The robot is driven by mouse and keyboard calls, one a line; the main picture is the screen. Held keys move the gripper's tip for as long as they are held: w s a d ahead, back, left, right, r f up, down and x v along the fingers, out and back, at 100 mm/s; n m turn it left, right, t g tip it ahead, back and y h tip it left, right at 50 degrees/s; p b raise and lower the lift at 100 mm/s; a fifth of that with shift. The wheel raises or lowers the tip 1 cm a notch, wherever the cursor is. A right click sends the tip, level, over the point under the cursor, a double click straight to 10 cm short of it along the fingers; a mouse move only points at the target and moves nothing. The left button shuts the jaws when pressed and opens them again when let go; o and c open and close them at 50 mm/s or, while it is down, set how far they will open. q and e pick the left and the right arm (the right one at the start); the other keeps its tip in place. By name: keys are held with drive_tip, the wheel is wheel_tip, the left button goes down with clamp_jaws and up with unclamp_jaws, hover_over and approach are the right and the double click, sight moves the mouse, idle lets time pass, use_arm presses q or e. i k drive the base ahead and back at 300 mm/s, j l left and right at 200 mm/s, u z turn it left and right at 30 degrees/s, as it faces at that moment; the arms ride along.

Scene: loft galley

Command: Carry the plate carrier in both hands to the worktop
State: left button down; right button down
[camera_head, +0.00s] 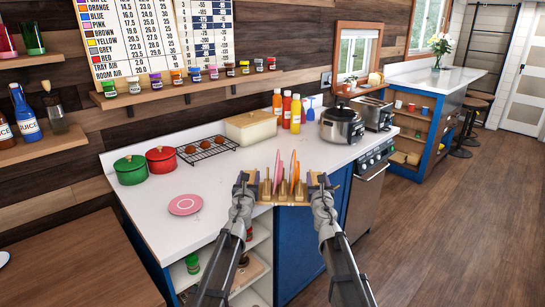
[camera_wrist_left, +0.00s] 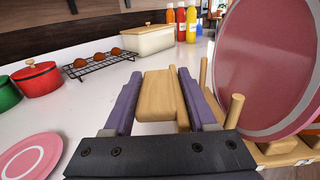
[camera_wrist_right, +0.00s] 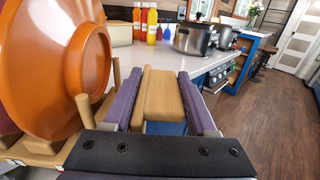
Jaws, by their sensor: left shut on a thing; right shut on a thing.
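The wooden plate carrier (camera_head: 283,197) is held level between my two grippers at the front edge of the white worktop (camera_head: 233,185). Pink and orange plates stand upright between its pegs. My left gripper (camera_head: 246,182) is shut on the carrier's left wooden handle (camera_wrist_left: 158,98). My right gripper (camera_head: 317,183) is shut on its right wooden handle (camera_wrist_right: 163,95). A pink plate (camera_wrist_left: 270,65) shows beside the left gripper and an orange plate (camera_wrist_right: 65,65) beside the right. The carrier's underside is hidden, so I cannot tell whether it touches the worktop.
A pink plate (camera_head: 185,204) lies flat on the worktop at left. Green (camera_head: 130,171) and red (camera_head: 161,160) pots, a cooling rack (camera_head: 207,150), a cream bin (camera_head: 250,127), bottles (camera_head: 286,110) and a steel cooker (camera_head: 342,125) stand behind. The middle of the worktop is clear.

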sight(274, 165)
drive_tip(key=i+j, duration=0.1)
drive_tip(key=i, duration=0.4)
drive_tip(key=i+j, duration=0.1)
drive_tip(key=i, duration=0.4)
